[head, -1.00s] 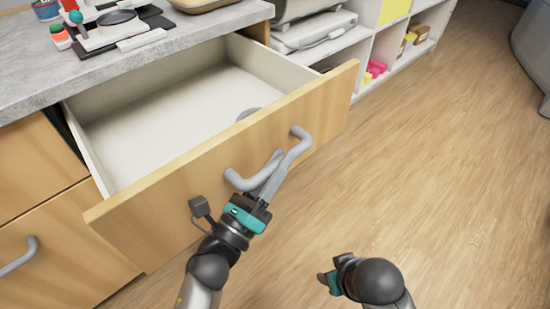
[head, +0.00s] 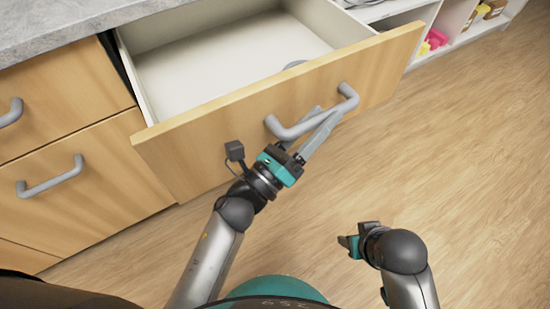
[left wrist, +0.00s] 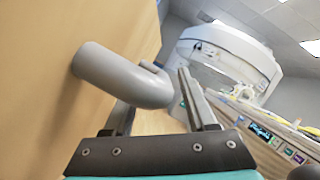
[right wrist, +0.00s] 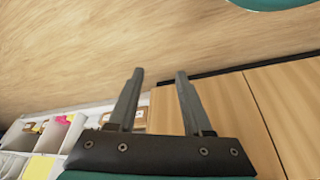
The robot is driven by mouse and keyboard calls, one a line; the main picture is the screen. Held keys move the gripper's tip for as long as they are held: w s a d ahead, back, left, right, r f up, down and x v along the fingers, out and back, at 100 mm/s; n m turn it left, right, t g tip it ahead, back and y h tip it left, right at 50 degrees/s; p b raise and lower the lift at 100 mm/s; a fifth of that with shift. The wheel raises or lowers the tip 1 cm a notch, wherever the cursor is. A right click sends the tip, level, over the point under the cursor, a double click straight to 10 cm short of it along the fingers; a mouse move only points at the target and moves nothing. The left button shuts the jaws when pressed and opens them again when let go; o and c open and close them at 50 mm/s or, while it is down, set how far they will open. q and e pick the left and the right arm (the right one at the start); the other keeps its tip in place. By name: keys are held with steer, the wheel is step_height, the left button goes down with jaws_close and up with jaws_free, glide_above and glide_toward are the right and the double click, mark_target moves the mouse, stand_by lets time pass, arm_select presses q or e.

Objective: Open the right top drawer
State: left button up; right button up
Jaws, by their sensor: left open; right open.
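The wooden drawer (head: 210,135) stands pulled well out of the cabinet, with its white inside showing. Its grey bar handle (head: 288,132) is on the front and shows large in the left wrist view (left wrist: 120,80). My left gripper (head: 325,117) is open at the handle, its fingers apart on either side of the bar. In the left wrist view the handle hides part of one finger; I cannot tell whether they touch. My right gripper (head: 346,242) is open and empty, low over the floor, away from the drawer; its spread fingers show in the right wrist view (right wrist: 160,76).
Closed wooden drawers (head: 95,155) with grey handles are at the left, under a grey countertop (head: 60,25). White shelves (head: 455,20) with small items stand at the top right. The wooden floor (head: 470,150) at the right is clear. A grey round object lies inside the open drawer.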

arm_select(q)
steer(key=p+v, duration=0.1)
steer(key=v, duration=1.3)
steer(key=shift+s+a, duration=0.2)
steer(key=shift+s, duration=0.1)
arm_select(e)
steer(key=shift+s+f, duration=0.2)
steer(key=shift+f, duration=0.95)
